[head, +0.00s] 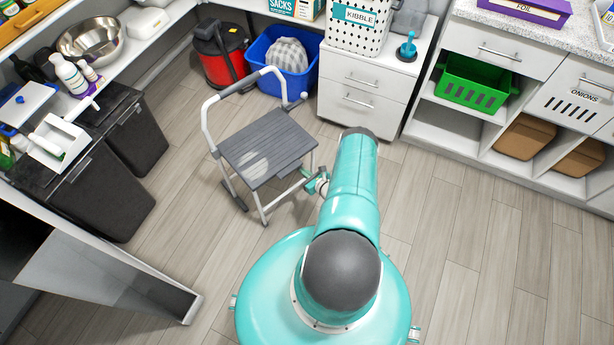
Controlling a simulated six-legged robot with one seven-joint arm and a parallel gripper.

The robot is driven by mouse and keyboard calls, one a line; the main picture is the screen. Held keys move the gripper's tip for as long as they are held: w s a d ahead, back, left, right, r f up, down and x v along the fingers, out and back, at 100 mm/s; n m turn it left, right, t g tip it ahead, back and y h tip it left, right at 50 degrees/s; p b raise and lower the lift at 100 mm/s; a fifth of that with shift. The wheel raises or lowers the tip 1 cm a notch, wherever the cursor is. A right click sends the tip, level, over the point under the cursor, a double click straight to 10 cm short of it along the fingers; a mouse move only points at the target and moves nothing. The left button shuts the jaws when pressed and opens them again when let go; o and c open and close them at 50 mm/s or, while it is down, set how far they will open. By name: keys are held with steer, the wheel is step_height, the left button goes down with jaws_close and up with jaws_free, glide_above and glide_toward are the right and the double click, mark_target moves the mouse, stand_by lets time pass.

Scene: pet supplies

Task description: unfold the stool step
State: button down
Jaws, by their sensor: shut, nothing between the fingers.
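The stool (267,150) stands upright on the wood floor in the middle of the head view. It has a grey ribbed top, a white tubular frame and a raised rail at the back. Grey lower parts show near its legs, mostly hidden under the top; I cannot tell how far the step is folded out. My gripper (319,185) is beside the stool's right front leg, partly hidden by my teal arm. It is shut and holds nothing. Whether it touches the frame I cannot tell.
Behind the stool are a red vacuum (220,53), a blue basket (284,60) and a white drawer cabinet (365,85). Dark bins (120,175) stand at left. A white panel edge (185,303) juts in at lower left. Floor to the right is clear.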

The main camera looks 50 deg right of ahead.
steer(key=shift+r, duration=1.05)
step_height(320, 180, up, 10)
steer(key=w+g, duration=0.1)
steer(key=g, duration=0.1)
